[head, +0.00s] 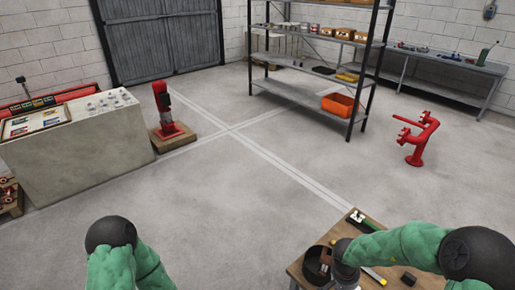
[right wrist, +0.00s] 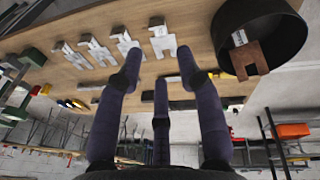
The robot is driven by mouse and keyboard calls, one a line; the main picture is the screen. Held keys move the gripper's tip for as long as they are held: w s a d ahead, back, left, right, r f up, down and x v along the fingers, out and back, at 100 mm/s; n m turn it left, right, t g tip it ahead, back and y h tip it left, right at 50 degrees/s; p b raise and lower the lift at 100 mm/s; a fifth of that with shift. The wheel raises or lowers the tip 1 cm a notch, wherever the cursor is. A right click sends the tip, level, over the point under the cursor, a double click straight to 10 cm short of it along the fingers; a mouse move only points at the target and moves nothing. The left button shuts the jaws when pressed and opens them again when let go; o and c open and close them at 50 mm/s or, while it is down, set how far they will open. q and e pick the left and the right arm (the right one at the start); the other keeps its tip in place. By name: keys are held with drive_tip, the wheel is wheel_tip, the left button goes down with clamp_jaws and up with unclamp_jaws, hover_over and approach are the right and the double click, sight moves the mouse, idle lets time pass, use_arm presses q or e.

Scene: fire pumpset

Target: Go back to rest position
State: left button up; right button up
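My right gripper (right wrist: 158,62) shows in the right wrist view with its dark fingers spread apart and nothing between them. The fingertips point toward a wooden table (right wrist: 100,35), without clear contact. In the head view my right arm reaches over the same table (head: 297,270) at the lower right and hides part of it; its fingers cannot be made out there. My left arm shows at the lower left of the head view, clear of objects, with its gripper out of frame.
Several metal clip-like parts (right wrist: 162,38) lie in a row near the fingertips. A round black container (right wrist: 283,30) holds a brown-and-silver part (right wrist: 246,58). Beyond are a shelf rack (head: 357,95), a red standpipe (head: 417,140) and a concrete block (head: 75,150). The middle floor is free.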

drive_tip(key=s+a+f+n+t+y, duration=0.1)
drive_tip(key=a+f, duration=0.2)
drive_tip(key=f, duration=0.3)
drive_tip(key=s+a+f+n+t, duration=0.1)
drive_tip(key=a+f, duration=0.2)
drive_tip(key=f, duration=0.2)
drive_tip(key=s+a+f+n+g+y, duration=0.1)
drive_tip(key=s+a+f+y, duration=0.1)
drive_tip(key=s+a, duration=0.4)
drive_tip(key=s+a+f+g+y, duration=0.1)
drive_tip(key=s+a+f+y, duration=0.1)
drive_tip(key=s+a, duration=0.4)
drive_tip(key=shift+a+f+n+y, duration=0.15)
drive_tip(key=shift+f+n+y, duration=0.25)
drive_tip(key=shift+y, duration=0.3)
